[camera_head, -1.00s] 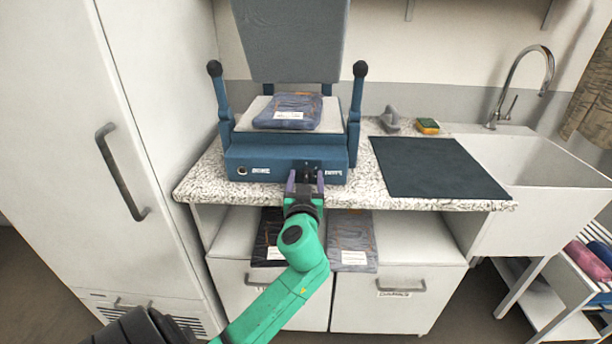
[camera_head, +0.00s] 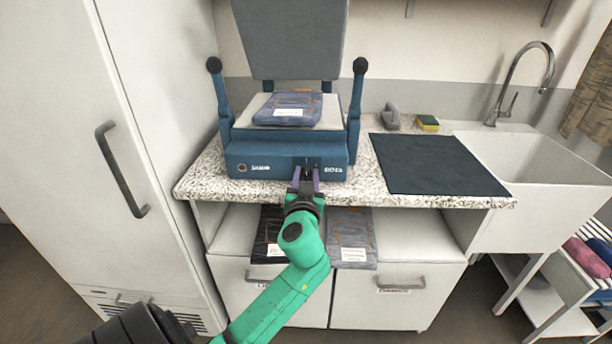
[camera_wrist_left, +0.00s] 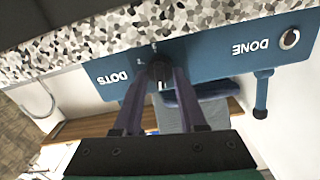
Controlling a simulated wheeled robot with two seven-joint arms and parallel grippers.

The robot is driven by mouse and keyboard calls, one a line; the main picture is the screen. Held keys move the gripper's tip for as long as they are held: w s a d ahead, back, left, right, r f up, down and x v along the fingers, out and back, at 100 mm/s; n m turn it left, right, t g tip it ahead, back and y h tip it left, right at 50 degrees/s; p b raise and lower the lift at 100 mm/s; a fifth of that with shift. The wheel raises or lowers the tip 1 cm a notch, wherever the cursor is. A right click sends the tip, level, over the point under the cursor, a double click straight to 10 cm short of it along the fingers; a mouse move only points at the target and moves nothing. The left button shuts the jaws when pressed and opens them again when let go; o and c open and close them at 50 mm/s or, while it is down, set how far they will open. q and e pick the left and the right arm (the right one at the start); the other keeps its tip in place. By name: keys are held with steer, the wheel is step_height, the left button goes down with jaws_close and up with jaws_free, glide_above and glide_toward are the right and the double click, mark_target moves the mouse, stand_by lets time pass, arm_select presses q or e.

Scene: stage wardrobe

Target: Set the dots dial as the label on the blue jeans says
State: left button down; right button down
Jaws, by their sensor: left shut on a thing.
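The blue press (camera_head: 285,160) stands on the speckled counter with its lid up. Folded blue jeans (camera_head: 288,105) with a white label lie on its pale pad; the label's text is too small to read. In the left wrist view the black dots dial (camera_wrist_left: 160,72) sits on the press front beside the word DOTS, with small marks next to it. My left gripper (camera_head: 306,172) is at the dial, and its purple fingers (camera_wrist_left: 158,85) are shut on it from both sides. The dial's exact setting cannot be told. My right gripper is not in view.
A DONE button (camera_wrist_left: 289,39) is at the other end of the press front. A dark mat (camera_head: 435,165), a sponge (camera_head: 427,123) and a sink (camera_head: 545,155) are to the right. Dark jeans (camera_head: 268,240) and grey-blue jeans (camera_head: 351,238) lie on the shelf below.

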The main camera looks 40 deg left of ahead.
arm_select(q)
steer(key=m+p, duration=0.1)
steer(key=m, duration=0.4)
steer(key=shift+d, duration=0.1)
steer(key=m, duration=0.2)
steer(key=m+p, duration=0.1)
steer(key=m, duration=0.2)
steer(key=shift+w+d+f, duration=0.1)
steer(key=shift+f, duration=0.1)
stand_by(0.4)
steer(key=shift+c, duration=2.3)
jaws_free()
